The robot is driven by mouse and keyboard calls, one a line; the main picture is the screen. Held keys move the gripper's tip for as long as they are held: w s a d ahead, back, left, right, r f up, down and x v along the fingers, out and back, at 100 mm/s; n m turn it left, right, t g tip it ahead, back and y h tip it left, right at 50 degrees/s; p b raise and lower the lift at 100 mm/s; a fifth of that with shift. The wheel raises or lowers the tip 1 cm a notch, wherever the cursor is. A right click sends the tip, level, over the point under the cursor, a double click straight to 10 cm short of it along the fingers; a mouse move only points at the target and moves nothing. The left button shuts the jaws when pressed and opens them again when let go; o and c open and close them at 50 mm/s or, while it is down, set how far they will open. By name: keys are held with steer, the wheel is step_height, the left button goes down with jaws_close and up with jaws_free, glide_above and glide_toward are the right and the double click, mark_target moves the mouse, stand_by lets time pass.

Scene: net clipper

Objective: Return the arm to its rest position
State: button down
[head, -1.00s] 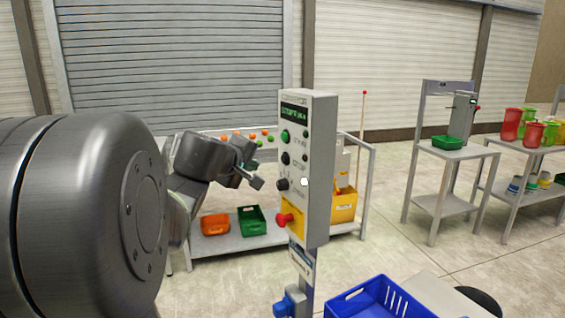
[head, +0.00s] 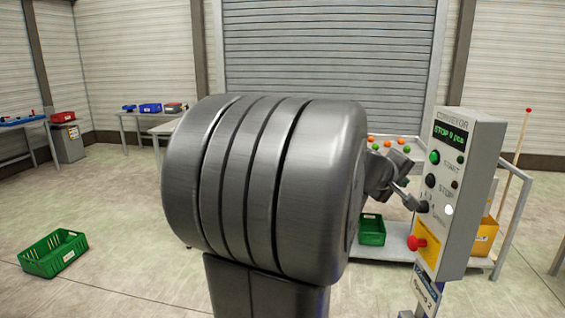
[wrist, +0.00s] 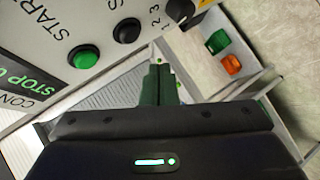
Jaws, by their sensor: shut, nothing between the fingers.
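My gripper (head: 412,202) is shut and empty, with its fingertips close to the black rotary knob (head: 423,206) on the front of the grey conveyor control box (head: 482,200) in the head view. I cannot tell from that view whether they touch. In the wrist view the closed fingers (wrist: 158,75) point past the box face, with the knob (wrist: 180,10) above and to their right, apart from them. My large grey arm joint fills the middle of the head view and hides much behind it. The box display (head: 450,133) reads STOP 9 pcs.
The box has a green button (head: 434,157), a black button (head: 430,180) and a red emergency stop (head: 416,243) on yellow. Behind it is a cart with a green bin (head: 371,230). A green crate (head: 54,253) lies on the open floor at left.

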steer(key=a+b, duration=0.2)
steer(key=a, duration=0.3)
steer(key=shift+a+b, duration=0.35)
steer(key=shift+a, duration=0.05)
steer(key=shift+d, duration=0.1)
